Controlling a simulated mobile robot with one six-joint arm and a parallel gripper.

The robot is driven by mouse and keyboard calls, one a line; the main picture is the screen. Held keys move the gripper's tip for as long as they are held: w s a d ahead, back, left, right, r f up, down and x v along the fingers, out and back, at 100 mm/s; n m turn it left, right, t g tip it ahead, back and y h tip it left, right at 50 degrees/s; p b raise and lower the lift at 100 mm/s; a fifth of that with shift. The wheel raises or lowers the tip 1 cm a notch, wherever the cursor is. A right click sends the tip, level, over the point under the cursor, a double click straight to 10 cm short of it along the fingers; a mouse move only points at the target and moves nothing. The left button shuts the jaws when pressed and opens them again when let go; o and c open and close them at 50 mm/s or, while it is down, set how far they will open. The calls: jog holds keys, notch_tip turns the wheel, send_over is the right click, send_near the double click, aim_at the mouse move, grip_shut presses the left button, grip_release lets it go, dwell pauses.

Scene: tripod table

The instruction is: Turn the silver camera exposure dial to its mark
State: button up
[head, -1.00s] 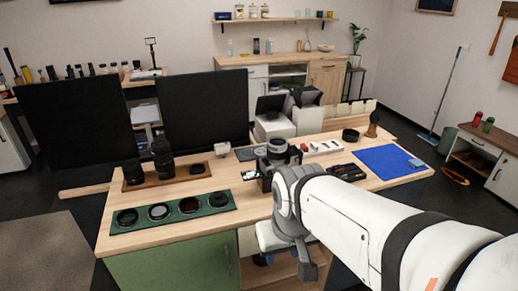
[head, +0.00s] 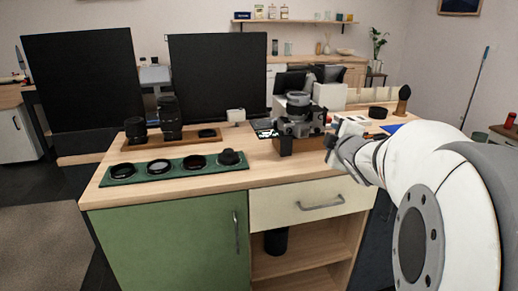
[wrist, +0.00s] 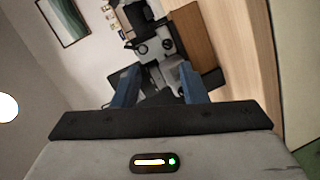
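The silver and black camera (head: 298,116) stands on the wooden desk, right of the middle in the head view. In the wrist view the camera (wrist: 153,42) is at the top centre, tilted, with small round dials. I cannot tell which is the exposure dial, and its mark is too small to see. My gripper (head: 334,152) is at the desk's front, just right of and below the camera in the head view. In the wrist view my gripper (wrist: 158,75) has its two blue fingers spread, with the camera beyond the tips. Nothing is visibly held.
A green mat (head: 134,182) with several round lens items lies at the front left. A wooden tray (head: 190,145) with black lenses is behind it. Two black panels (head: 218,82) stand at the back. A drawer handle (head: 322,203) juts from the desk front.

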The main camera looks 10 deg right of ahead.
aim_at(317, 131)
jog(key=f+n+y+b, duration=0.1)
jog(key=n, duration=0.1)
jog(key=w+d+f+n+t+y+b, duration=0.1)
jog(key=n+b, duration=0.1)
jog(key=w+f+n+t+y+b, duration=0.1)
jog(key=shift+d+f+n+b, duration=0.3)
jog(key=shift+f+n+b, duration=0.1)
jog(key=shift+w, duration=0.2)
jog(key=shift+n, duration=0.3)
jog(key=w, duration=0.2)
jog(key=w+b, duration=0.1)
jog(key=w, duration=0.4)
jog(key=shift+w+a+r+b, duration=0.15)
jog(key=shift+w+a+b, duration=0.1)
jog(key=shift+b, duration=0.05)
jog(key=shift+c, duration=0.5)
grip_shut()
jog(key=shift+a, duration=0.25)
jog(key=shift+d, duration=0.15)
